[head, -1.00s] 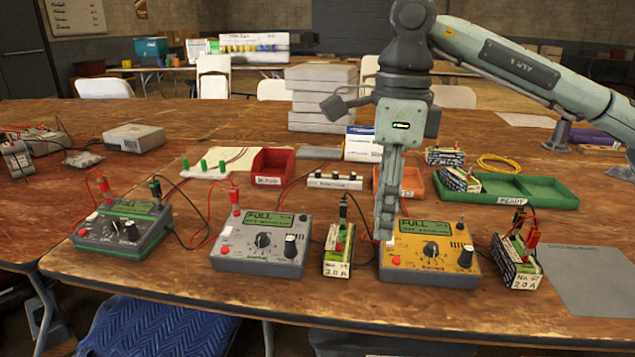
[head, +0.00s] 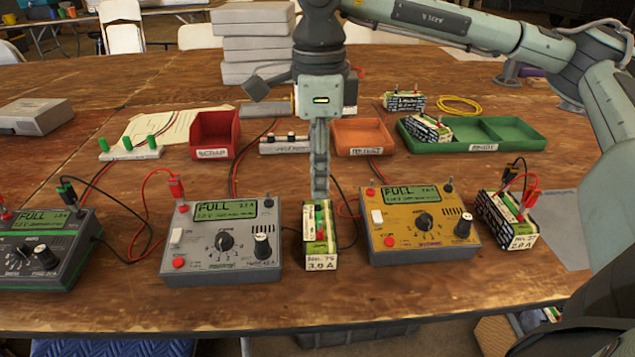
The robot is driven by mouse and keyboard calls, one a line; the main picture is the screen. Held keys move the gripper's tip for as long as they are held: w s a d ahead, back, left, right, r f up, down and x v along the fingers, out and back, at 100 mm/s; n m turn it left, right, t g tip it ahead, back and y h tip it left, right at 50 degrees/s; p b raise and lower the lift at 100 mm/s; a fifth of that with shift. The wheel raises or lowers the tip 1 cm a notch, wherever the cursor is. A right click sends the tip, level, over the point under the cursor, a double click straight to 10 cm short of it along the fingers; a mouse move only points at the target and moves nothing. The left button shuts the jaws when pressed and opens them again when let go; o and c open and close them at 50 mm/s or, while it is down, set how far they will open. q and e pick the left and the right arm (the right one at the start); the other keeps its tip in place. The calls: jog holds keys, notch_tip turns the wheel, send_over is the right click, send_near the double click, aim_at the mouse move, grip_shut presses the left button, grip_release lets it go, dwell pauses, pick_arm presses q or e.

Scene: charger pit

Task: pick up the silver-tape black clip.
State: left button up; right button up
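The middle battery (head: 321,250), labelled 3.0 A, stands upright between the grey and yellow chargers. Red and green parts show on its top, and a black lead (head: 342,205) curves away to its right. No black clip shows clearly on it; my gripper's fingers cover that spot. My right gripper (head: 320,190) points down at the rear of this battery's top; I cannot tell whether it touches, or whether its edge-on fingers are open. Other black clips show at the left charger (head: 66,191) and on the right battery (head: 518,168). Silver tape is not discernible. My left gripper is out of view.
The grey charger (head: 200,262) and yellow charger (head: 400,250) flank the middle battery closely. Behind stand a red bin (head: 214,130), an orange bin (head: 361,135) and a green tray (head: 545,135). Loose leads cross the table. The front table strip is clear.

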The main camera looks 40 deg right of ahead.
jog(key=shift+f, duration=0.9)
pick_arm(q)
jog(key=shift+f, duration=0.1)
pick_arm(e)
jog(key=shift+c, duration=0.5)
grip_shut()
jog(key=shift+r, duration=0.1)
jog(key=shift+w+r, duration=0.1)
jog(key=shift+r, duration=0.3)
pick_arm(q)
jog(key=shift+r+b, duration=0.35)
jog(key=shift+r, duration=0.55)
pick_arm(e)
jog(key=a+r, duration=1)
jog(key=a, duration=0.1)
jog(key=shift+w+a, duration=0.3)
jog(key=shift+a, duration=0.05)
